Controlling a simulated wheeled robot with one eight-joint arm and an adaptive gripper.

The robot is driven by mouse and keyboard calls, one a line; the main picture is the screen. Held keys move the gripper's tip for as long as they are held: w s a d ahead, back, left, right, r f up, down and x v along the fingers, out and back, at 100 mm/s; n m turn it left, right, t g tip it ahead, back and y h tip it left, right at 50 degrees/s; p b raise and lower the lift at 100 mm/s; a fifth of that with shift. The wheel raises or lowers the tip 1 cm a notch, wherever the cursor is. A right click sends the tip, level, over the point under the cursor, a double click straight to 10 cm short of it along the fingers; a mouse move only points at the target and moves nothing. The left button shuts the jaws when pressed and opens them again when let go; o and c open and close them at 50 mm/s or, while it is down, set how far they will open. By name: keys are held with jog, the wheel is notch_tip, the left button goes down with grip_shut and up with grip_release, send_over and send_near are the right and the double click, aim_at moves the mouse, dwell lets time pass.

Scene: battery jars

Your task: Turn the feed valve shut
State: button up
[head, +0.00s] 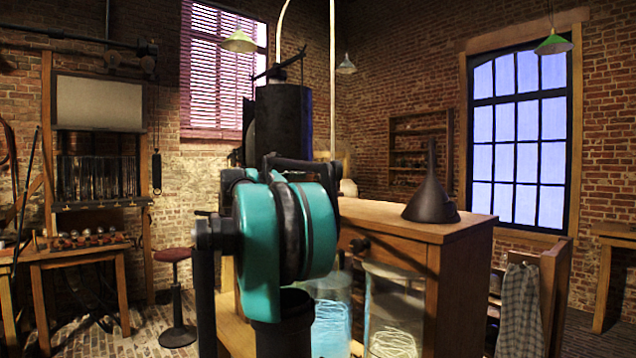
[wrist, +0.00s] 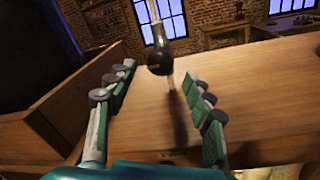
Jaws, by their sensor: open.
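I cannot pick out the feed valve for certain. In the head view my teal arm hides my gripper and part of the cabinet.
A dark funnel (head: 432,195) stands spout up on the cabinet top. Glass jars (head: 395,310) stand below. A tall black cylinder (head: 283,118) is behind my arm. A red stool (head: 177,256) and a workbench (head: 75,258) are at the left. A checked cloth (head: 520,305) hangs at the right.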

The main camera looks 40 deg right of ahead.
aim_at(316, 180)
jog(key=d, duration=0.4)
jog(key=w+d, duration=0.1)
jog(key=shift+d, duration=0.4)
jog(key=c, duration=1.2)
